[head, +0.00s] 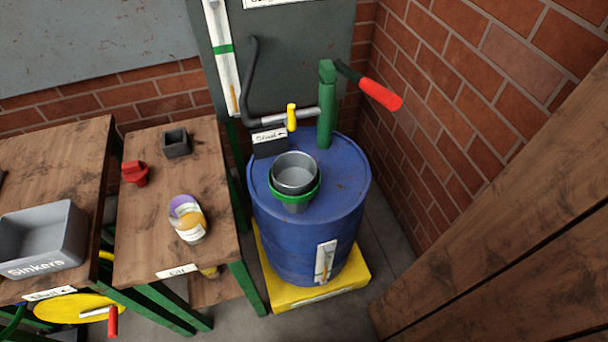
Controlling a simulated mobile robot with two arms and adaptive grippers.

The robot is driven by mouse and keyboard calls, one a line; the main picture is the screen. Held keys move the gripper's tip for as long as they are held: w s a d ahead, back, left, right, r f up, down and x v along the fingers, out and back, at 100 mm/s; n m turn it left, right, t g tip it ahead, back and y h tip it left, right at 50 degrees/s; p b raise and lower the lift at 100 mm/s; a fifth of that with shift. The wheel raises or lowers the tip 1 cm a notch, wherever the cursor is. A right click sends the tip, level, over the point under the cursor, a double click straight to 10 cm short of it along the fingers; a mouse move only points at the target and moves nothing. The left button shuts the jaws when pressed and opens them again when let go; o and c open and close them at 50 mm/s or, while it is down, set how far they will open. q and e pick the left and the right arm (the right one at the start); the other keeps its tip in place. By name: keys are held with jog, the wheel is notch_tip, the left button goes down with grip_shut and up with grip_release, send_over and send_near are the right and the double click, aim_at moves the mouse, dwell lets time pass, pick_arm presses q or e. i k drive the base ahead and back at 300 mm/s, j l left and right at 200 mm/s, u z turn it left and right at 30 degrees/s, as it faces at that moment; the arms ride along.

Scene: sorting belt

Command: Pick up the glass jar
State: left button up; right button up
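The glass jar (188,219) stands on the small wooden table in the middle left of the head view. It looks clear, with purple and orange-yellow showing in it and a pale label on its front. It stands apart from the other things on that table. Neither of my grippers shows in this view.
On the small table (148,235) are a red object (134,173) and a dark square cup (177,143). A grey bin (45,240) marked "Sinkers" sits on the left table. A blue drum (310,222) with a pump (326,110) stands right, near the brick wall.

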aim_at(188, 219)
jog(key=u, duration=0.95)
jog(key=j+z, duration=0.15)
jog(key=j, duration=0.15)
